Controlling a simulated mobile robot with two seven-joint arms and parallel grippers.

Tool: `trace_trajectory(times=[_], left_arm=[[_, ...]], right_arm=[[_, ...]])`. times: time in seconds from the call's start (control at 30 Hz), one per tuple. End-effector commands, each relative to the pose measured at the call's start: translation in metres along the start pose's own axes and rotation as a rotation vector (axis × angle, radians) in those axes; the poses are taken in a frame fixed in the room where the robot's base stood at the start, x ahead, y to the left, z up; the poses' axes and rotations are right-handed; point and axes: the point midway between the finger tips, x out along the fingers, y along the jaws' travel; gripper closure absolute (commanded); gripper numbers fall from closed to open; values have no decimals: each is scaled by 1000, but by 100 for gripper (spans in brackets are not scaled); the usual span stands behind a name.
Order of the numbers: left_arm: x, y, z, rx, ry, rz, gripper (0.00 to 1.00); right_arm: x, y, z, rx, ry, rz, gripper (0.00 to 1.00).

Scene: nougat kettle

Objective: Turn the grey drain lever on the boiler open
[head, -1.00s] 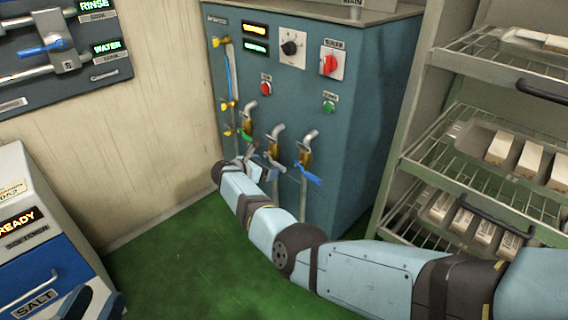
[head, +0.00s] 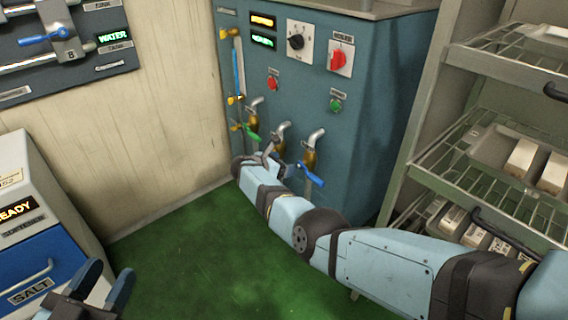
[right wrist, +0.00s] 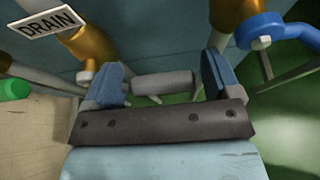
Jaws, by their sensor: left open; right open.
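The teal boiler (head: 387,75) stands against the back wall, with three brass drain-type valves low on its front. In the right wrist view the grey lever (right wrist: 165,83) lies crosswise between the two blue fingers of my right gripper (right wrist: 163,76). The fingers are open, one at each end of the lever; I cannot tell whether they touch it. A DRAIN label (right wrist: 46,21) hangs beside the brass valve body (right wrist: 88,48). In the head view my right gripper (head: 270,158) is at the middle valve and mostly hides its lever. My left gripper (head: 96,291) is open and empty at lower left.
A green valve handle (head: 252,133) is to the left and a blue one (head: 311,176) close to the right of my right gripper. A wire rack (head: 480,165) stands right. The salt softener (head: 40,250) stands left. Green floor (head: 190,260) between is clear.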

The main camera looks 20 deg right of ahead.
Motion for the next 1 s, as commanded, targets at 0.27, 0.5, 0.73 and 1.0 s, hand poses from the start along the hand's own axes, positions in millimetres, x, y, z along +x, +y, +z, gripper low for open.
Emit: trace_trajectory(times=[0.27,0.5,0.73,1.0], left_arm=[[0,0,1,-2,-2,-1,57],[1,1,0,-9,0,-4,57],[2,1,-1,-15,2,-7,57],[1,1,0,-11,0,-5,57]], right_arm=[[0,0,0,0,0,0,38],[0,0,0,0,0,0,85],[1,0,-3,29,0,12,85],[6,-1,-14,170,0,70,85]])
